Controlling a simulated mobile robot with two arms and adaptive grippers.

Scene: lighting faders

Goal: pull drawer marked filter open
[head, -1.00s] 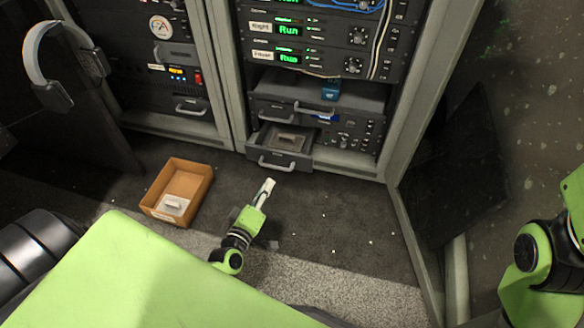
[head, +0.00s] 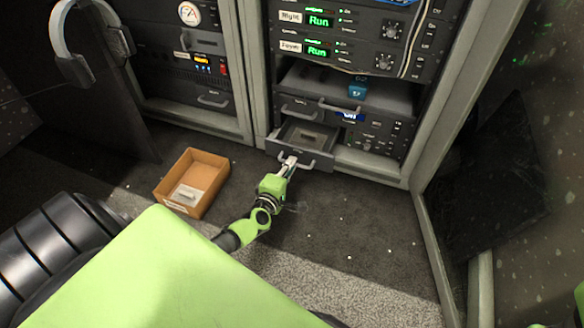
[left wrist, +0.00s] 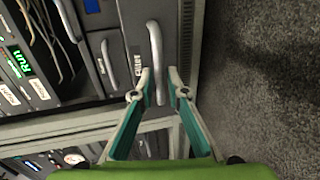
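A small dark drawer (head: 318,146) low in the rack stands partly open, with a flat grey item (head: 306,136) inside. In the left wrist view its metal handle (left wrist: 155,45) runs up and down beside a small label (left wrist: 137,64) that I cannot read surely. My left gripper (head: 290,162) is at this handle in the head view. In the left wrist view the gripper (left wrist: 159,76) has its fingers apart, one on each side of the handle, with no clear grip. My right gripper is not in view.
A shut drawer (head: 300,103) and a shelf with a blue box (head: 357,88) sit above. An open cardboard box (head: 208,162) with a pale item (head: 186,196) is on the floor at left. The rack's frame post (head: 395,179) stands at right. Floor in front is mostly clear.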

